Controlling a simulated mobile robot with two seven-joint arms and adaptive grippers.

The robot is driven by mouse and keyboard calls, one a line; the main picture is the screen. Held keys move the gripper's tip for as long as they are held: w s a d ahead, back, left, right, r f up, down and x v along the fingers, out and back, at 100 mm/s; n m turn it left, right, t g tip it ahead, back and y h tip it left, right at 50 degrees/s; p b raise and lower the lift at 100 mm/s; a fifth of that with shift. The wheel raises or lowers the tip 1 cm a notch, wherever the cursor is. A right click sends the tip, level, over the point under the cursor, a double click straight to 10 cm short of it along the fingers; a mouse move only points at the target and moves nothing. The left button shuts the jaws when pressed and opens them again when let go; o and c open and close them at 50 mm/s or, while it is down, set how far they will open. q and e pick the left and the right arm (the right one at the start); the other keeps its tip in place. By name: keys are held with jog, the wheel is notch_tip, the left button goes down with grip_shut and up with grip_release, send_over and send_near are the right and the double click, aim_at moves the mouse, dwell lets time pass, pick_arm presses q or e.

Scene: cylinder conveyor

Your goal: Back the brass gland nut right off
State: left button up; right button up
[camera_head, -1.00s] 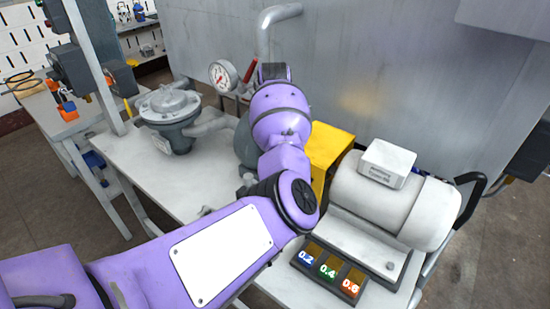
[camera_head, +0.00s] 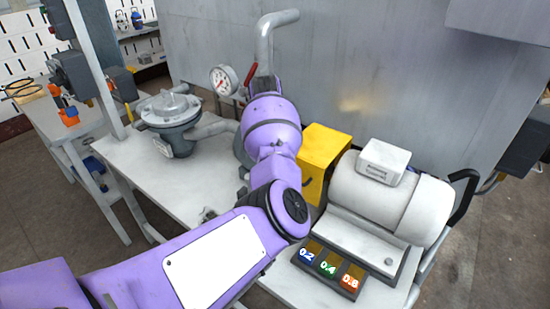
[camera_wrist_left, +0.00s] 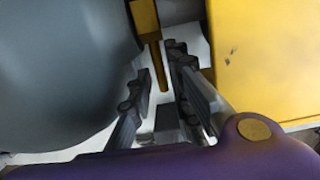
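In the left wrist view a brass-coloured piece (camera_wrist_left: 146,18) shows at the top, a wider block with a thin rod reaching down. I cannot tell whether it is the gland nut. My left gripper (camera_wrist_left: 157,62) is open, its fingers apart, with the rod's lower end showing between the fingertips. I cannot tell whether they touch it. In the head view my purple left arm hides the gripper and any brass nut. My right gripper is in neither view.
A large grey rounded body (camera_wrist_left: 55,70) is close left of the fingers. A yellow box (camera_head: 323,155) stands close on their right. A pressure gauge (camera_head: 223,80), red handle (camera_head: 251,76), grey pipe (camera_head: 265,50) and flanged grey housing (camera_head: 170,112) stand behind and left. A white cylindrical machine (camera_head: 385,195) is right.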

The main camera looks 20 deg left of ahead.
pick_arm(q)
jog(key=shift+s+r, duration=0.1)
jog(key=shift+r, duration=0.25)
jog(key=r, duration=0.4)
jog(key=s+r, duration=0.1)
jog(key=r, duration=0.1)
jog(key=shift+a+r, duration=0.25)
jog(key=shift+r, duration=0.1)
